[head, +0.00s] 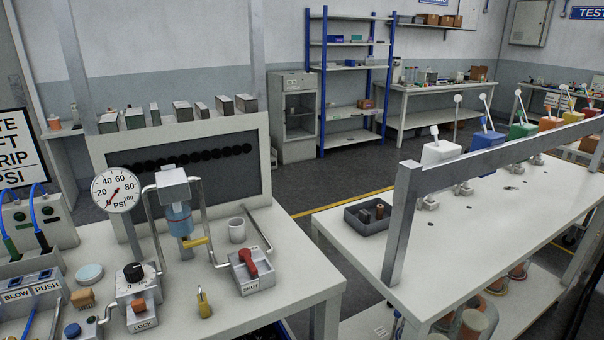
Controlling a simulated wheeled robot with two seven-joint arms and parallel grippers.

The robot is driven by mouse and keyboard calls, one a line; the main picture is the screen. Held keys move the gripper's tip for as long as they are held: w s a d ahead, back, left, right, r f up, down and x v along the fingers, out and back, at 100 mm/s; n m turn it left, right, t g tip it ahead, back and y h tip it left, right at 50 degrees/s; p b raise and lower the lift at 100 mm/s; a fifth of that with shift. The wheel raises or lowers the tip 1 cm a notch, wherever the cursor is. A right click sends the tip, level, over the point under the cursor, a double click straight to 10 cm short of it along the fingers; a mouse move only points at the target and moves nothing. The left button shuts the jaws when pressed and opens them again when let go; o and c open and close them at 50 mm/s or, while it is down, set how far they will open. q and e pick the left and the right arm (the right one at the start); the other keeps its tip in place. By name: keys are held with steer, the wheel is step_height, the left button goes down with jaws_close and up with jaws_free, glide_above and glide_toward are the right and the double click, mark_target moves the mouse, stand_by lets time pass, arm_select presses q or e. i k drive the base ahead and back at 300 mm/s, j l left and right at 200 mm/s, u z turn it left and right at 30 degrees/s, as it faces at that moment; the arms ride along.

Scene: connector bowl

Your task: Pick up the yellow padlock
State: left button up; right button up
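The yellow padlock (204,304) sits on the white bench top near its front edge, in the lower left part of the head view. It looks small and upright, with its narrow shackle at the top. Nothing covers it and nothing touches it. Neither of my grippers shows in the head view.
Left of the padlock stands a grey LOCK block (143,315) with a black knob. Right of it is a SHUT box (250,272) with a red handle. Behind are a pressure gauge (115,189), a blue-bowled filter (179,220) and a white cup (237,230). Bench around the padlock is clear.

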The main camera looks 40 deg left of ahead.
mark_target(203, 305)
steer(key=u, duration=2.15)
